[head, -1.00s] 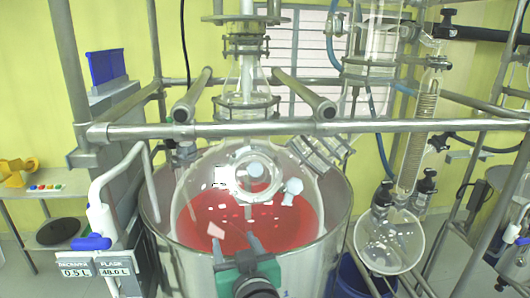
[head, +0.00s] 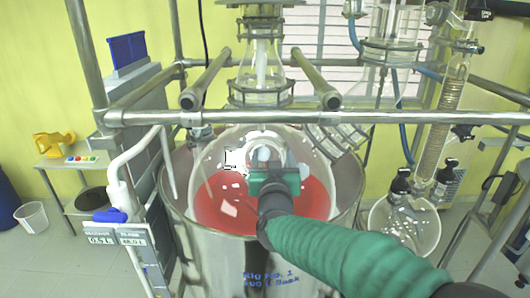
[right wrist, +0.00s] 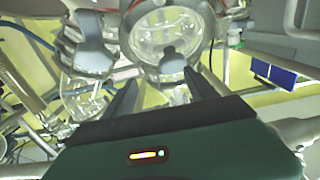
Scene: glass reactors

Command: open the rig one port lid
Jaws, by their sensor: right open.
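The rig one reactor is a clear glass vessel (head: 215,170) holding red liquid, set in a steel bath (head: 215,262) labelled "Rig No. 1". My right gripper (head: 268,163) is open over the front of the glass lid, its green body covering part of the vessel. A pale round port lid (head: 265,154) shows at the fingertips, mostly hidden; I cannot tell whether they touch it. In the right wrist view the dark fingers (right wrist: 162,92) are apart, with clear glassware beyond them. My left gripper is not in view.
A steel rail (head: 330,118) crosses above the vessel. A bent white pipe (head: 125,165) and display (head: 118,238) stand at the left. A round glass vessel (head: 405,228) with black-capped fittings hangs at the right. A yellow object (head: 54,142) is on the side table.

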